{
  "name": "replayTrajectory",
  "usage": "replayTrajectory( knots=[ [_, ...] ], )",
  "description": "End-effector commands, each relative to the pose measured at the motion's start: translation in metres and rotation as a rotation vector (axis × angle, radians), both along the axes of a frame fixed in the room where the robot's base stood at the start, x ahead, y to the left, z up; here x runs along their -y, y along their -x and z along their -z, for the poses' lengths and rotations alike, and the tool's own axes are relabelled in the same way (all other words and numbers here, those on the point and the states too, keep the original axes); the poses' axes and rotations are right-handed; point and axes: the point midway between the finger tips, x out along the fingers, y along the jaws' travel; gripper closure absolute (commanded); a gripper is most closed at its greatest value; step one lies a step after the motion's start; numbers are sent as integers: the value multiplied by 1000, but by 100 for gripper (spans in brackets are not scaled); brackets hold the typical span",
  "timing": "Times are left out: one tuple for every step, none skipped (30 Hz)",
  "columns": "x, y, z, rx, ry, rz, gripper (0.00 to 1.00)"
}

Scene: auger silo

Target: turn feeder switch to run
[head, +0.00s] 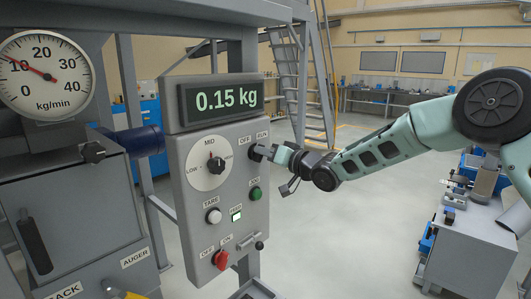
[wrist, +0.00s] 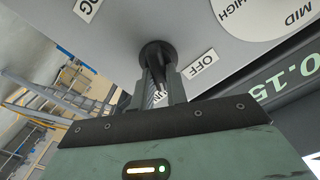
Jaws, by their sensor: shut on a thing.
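The feeder switch (head: 257,152) is a black knob under the OFF and RUN labels at the right of the grey control panel (head: 180,160). In the head view my gripper (head: 267,152) covers much of it. In the wrist view the switch's round black base (wrist: 156,52) shows beyond the fingers, and my gripper (wrist: 160,85) is shut on its handle. I cannot tell clearly which label the handle points at.
The panel also has a LOW-MID-HIGH dial (head: 215,164), a white TARE button (head: 213,215), a green JOG button (head: 256,194), a lit FEED lamp (head: 236,213) and a red OFF/ON switch (head: 220,260). The display (head: 222,100) reads 0.15 kg. The floor to the right is partly clear.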

Motion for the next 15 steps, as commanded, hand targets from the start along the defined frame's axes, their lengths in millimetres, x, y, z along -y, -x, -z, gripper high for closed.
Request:
replayTrajectory(
  knots=[
    [0, 0, 1, -4, -1, 1, 100],
    [0, 0, 1, -4, -1, 1, 100],
    [1, 0, 1, -4, -1, 1, 100],
    [1, 0, 1, -4, -1, 1, 100],
    [1, 0, 1, -4, -1, 1, 100],
    [1, 0, 1, -4, -1, 1, 100],
    [1, 0, 1, -4, -1, 1, 100],
    [1, 0, 1, -4, -1, 1, 83],
    [1, 0, 1, -4, -1, 1, 71],
    [1, 0, 1, -4, 0, 1, 64],
    [1, 0, 1, -4, 0, 1, 64],
    [0, 0, 1, -3, -1, 2, 64],
    [1, 0, 1, -3, -1, 2, 64],
    [1, 0, 1, -2, -1, 1, 64],
    [0, 0, 1, -2, -1, 1, 64]
  ],
)
